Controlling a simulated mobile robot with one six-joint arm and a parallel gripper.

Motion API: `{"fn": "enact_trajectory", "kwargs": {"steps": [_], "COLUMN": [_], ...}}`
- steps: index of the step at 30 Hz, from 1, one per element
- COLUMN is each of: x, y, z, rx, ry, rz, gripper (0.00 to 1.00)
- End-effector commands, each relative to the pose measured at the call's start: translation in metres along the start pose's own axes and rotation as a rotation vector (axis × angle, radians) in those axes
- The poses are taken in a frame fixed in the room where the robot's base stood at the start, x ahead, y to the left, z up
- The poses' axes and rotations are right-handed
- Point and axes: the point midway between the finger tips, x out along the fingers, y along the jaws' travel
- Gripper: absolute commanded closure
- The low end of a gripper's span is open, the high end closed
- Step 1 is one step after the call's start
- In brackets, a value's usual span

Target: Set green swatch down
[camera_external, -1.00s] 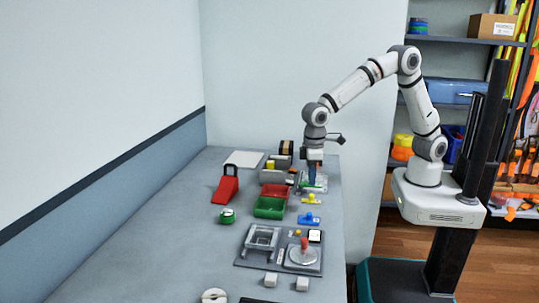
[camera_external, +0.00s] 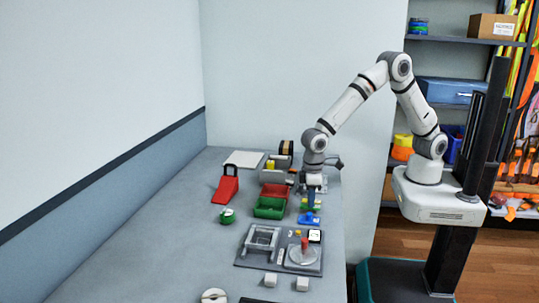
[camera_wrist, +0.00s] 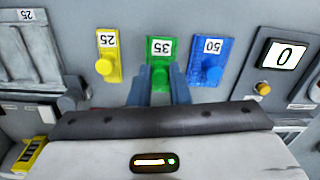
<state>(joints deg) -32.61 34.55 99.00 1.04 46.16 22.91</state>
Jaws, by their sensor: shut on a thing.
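My gripper (camera_external: 310,206) points down at the right side of the bench. In the wrist view its two blue fingers (camera_wrist: 162,75) are shut on the knob of the green swatch (camera_wrist: 158,47), labelled 35. The green swatch sits between the yellow swatch (camera_wrist: 108,42), labelled 25, and the blue swatch (camera_wrist: 207,45), labelled 50, with narrow gaps on both sides. I cannot tell whether it touches the bench.
A device with a display reading 0 (camera_wrist: 284,57) stands right of the swatches in the wrist view. Red (camera_external: 274,189) and green (camera_external: 268,208) bins stand left of my gripper in the external view. The bench's left side is mostly clear.

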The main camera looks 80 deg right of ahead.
Motion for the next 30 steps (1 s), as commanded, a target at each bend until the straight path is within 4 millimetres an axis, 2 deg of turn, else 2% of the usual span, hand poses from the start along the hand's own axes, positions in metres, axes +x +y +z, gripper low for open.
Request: {"fn": "enact_trajectory", "kwargs": {"steps": [4, 15, 16, 21, 24, 30], "x": [0.011, 0.016, 0.016, 0.015, 0.015, 0.015], "y": [0.000, 0.000, 0.000, 0.000, 0.000, 0.000], "z": [0.000, 0.000, 0.000, 0.000, 0.000, 0.000], "rx": [0.000, 0.000, 0.000, 0.000, 0.000, 0.000], "ry": [0.000, 0.001, 0.001, 0.000, 0.001, 0.001], "rz": [0.000, 0.000, 0.000, 0.000, 0.000, 0.000], "gripper": [1.00, 1.00, 0.83, 0.69, 0.62, 0.62]}}
